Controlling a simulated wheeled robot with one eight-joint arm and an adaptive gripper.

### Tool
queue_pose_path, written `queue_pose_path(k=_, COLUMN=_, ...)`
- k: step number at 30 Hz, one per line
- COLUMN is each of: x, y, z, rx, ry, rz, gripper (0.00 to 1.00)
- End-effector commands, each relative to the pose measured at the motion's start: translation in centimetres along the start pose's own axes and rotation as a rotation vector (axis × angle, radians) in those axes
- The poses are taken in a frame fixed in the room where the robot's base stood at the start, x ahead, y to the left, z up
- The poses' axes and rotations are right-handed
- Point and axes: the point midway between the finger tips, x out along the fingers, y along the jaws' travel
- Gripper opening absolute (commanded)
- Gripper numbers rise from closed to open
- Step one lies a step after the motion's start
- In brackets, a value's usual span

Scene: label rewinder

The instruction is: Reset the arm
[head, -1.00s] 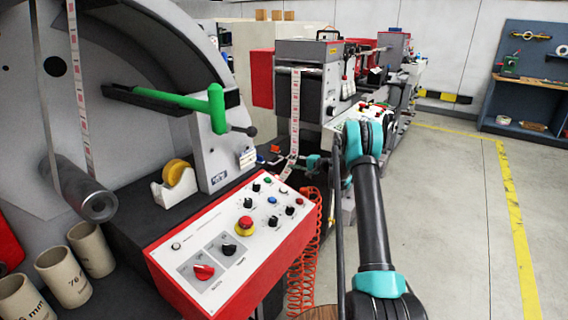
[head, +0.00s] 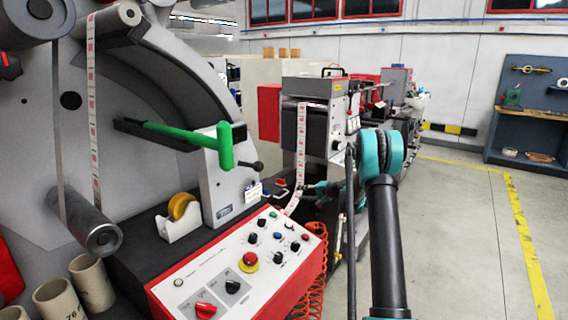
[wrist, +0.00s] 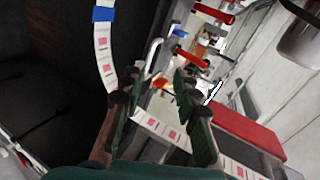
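My arm rises at the right of the control panel (head: 240,275) in the head view, its teal and black elbow (head: 383,155) high and its forearm hidden behind. My gripper (wrist: 152,98) shows in the wrist view with its two dark green fingers apart and nothing held between them. A printed label strip (wrist: 103,45) with a blue patch runs past the fingers and appears again beyond them. In the head view the gripper end is small and partly hidden close to the hanging label strip (head: 301,150).
The rewinder with a green handle (head: 226,145) and a steel roller (head: 100,235) fills the left. A tape dispenser (head: 180,215) and cardboard cores (head: 65,305) stand there. Open floor (head: 450,230) lies right, with a workbench (head: 535,130) at the far wall.

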Motion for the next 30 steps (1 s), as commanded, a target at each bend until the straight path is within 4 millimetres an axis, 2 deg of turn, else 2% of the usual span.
queue_pose_path(k=1, x=-1.1, y=-0.9, z=1.1, rx=-0.025, ry=0.002, rz=0.035, gripper=0.31)
queue_pose_path(k=6, x=-4.5, y=-2.6, z=4.5, rx=-0.114, ry=0.016, rz=0.157, gripper=0.31)
queue_pose_path(k=14, x=-10.7, y=-3.9, z=10.3, rx=-0.257, ry=0.034, rz=0.339, gripper=0.31)
queue_pose_path(k=23, x=-18.8, y=-3.3, z=17.5, rx=-0.43, ry=0.053, rz=0.542, gripper=0.31)
queue_pose_path(k=30, x=-25.6, y=-1.3, z=23.2, rx=-0.577, ry=0.066, rz=0.701, gripper=0.31)
